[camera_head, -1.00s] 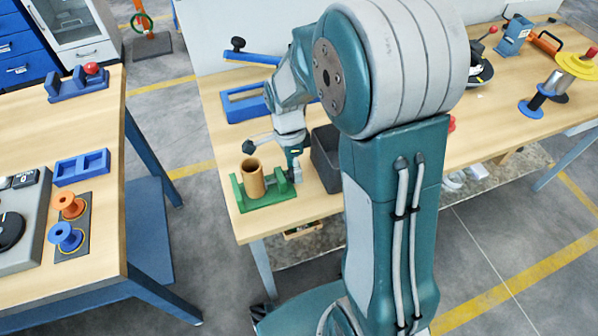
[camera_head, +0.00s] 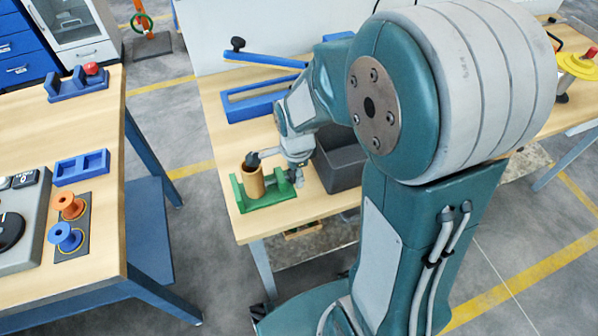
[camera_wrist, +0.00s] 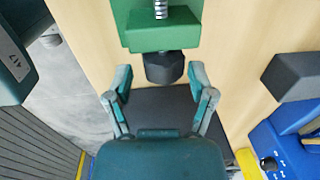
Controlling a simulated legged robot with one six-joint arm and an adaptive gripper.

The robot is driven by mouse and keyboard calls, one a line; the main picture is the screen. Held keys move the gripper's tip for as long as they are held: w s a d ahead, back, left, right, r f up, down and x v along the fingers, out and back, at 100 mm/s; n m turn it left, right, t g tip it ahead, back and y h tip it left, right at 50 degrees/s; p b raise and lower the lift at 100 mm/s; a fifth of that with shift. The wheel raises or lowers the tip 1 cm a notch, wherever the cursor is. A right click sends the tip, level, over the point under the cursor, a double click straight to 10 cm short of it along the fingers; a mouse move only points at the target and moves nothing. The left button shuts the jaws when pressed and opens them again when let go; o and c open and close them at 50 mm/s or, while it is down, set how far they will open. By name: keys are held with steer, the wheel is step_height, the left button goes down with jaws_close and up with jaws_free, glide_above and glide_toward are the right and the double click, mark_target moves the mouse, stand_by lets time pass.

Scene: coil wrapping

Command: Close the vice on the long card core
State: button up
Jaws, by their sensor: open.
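The long card core (camera_head: 254,186) is a brown tube standing upright between the jaws of the green vice (camera_head: 268,205) on the bench's near left corner. I cannot tell whether both jaws touch it. In the wrist view, the vice's green block (camera_wrist: 160,30) has a threaded screw and ends in a black knob (camera_wrist: 163,67). My gripper (camera_wrist: 161,78) is open and empty, its fingers on either side of the knob's near end, apart from it. In the head view my gripper (camera_head: 296,172) is at the vice's right side and partly hidden. The core is outside the wrist view.
A dark grey bin (camera_head: 340,178) stands close right of the vice. A blue frame with a lever (camera_head: 262,102) lies behind. The left table holds an orange spool (camera_head: 69,206) and a blue spool (camera_head: 66,237). My arm hides much of the bench.

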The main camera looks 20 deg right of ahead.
steer(key=shift+s+f+t, duration=0.1)
steer(key=shift+s+t, duration=0.1)
steer(key=shift+t, duration=0.7)
steer(key=shift+s+t, duration=0.15)
steer(key=shift+t, duration=0.75)
steer(key=shift+s+a, duration=0.1)
steer(key=shift+s, duration=0.05)
steer(key=c, duration=0.8)
steer(key=shift+s, duration=0.1)
